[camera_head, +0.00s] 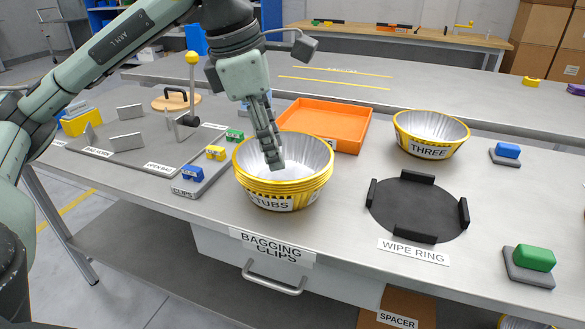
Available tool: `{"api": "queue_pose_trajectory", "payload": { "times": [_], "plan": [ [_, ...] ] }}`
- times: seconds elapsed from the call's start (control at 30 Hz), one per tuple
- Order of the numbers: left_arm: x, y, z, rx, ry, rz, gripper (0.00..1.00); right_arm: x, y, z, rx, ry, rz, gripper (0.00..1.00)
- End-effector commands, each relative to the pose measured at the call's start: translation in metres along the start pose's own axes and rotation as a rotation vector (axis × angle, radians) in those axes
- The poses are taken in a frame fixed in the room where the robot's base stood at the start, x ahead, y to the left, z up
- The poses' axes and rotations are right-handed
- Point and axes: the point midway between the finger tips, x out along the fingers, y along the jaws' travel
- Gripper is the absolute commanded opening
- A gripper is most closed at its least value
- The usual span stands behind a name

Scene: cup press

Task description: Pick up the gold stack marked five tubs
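The gold stack of tubs (283,192) stands upright on the grey bench, with several nested yellow rims and a silver inside. Its front label shows "TUBS"; I cannot read a "five" on it. My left gripper (273,160) comes down from above, with its fingers over the inside of the stack near the middle-left. The fingers overlap from this angle, so I cannot tell whether they are open or shut, or touching the tubs. My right gripper is out of view.
A gold tub marked "THREE" (430,135) stands at the right. An orange tray (325,122) sits behind the stack. The black wipe ring (415,210) is right of it. A clips rack (200,180) and a yellow-knobbed lever (192,85) stand left. A green button (533,258) is front right.

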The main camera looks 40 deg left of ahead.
Motion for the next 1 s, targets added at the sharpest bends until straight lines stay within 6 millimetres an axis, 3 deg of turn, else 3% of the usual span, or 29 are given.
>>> {"api": "queue_pose_trajectory", "payload": {
  "times": [0.53,0.87,1.0],
  "plan": [
    [0.069,-0.003,-0.002,0.000,0.000,-0.006,0.38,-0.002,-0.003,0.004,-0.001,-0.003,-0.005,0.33],
    [0.077,-0.003,-0.001,0.000,-0.003,-0.005,0.38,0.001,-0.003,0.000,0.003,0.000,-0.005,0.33],
    [0.077,-0.003,-0.001,0.000,-0.003,-0.005,0.21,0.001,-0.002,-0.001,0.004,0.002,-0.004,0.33]
  ]
}}
